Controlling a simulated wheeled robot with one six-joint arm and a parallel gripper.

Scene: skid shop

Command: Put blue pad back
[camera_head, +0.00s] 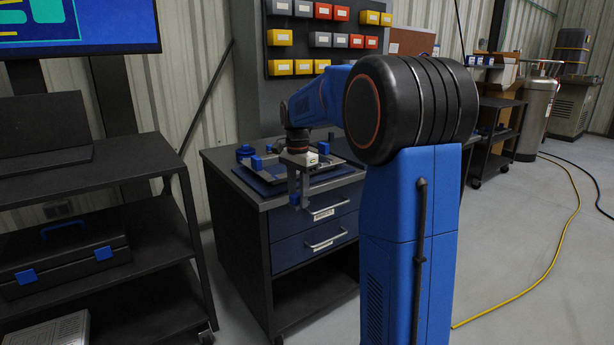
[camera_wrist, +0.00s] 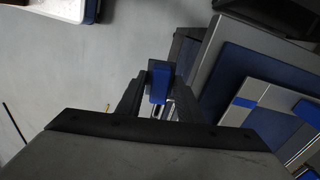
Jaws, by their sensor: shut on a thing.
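My gripper (camera_head: 300,200) points down just off the front edge of the tool cabinet (camera_head: 262,250), in front of its upper drawer. In the wrist view my gripper (camera_wrist: 158,85) is shut on a small blue block, which I take for the blue pad (camera_wrist: 158,92). The dark fingers hide part of it, and it is very small in the head view. On the cabinet top, a grey tray (camera_wrist: 240,110) lies on a blue mat (camera_wrist: 225,75). Blue pieces are on the tray, one at its near left (camera_head: 257,163).
The drawer handles (camera_head: 325,212) stick out beside my gripper. A dark shelf cart (camera_head: 90,180) with a blue-latched toolbox (camera_head: 65,255) stands left. Coloured bins (camera_head: 280,37) hang behind the cabinet. A yellow hose (camera_head: 540,270) lies on the open floor at right.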

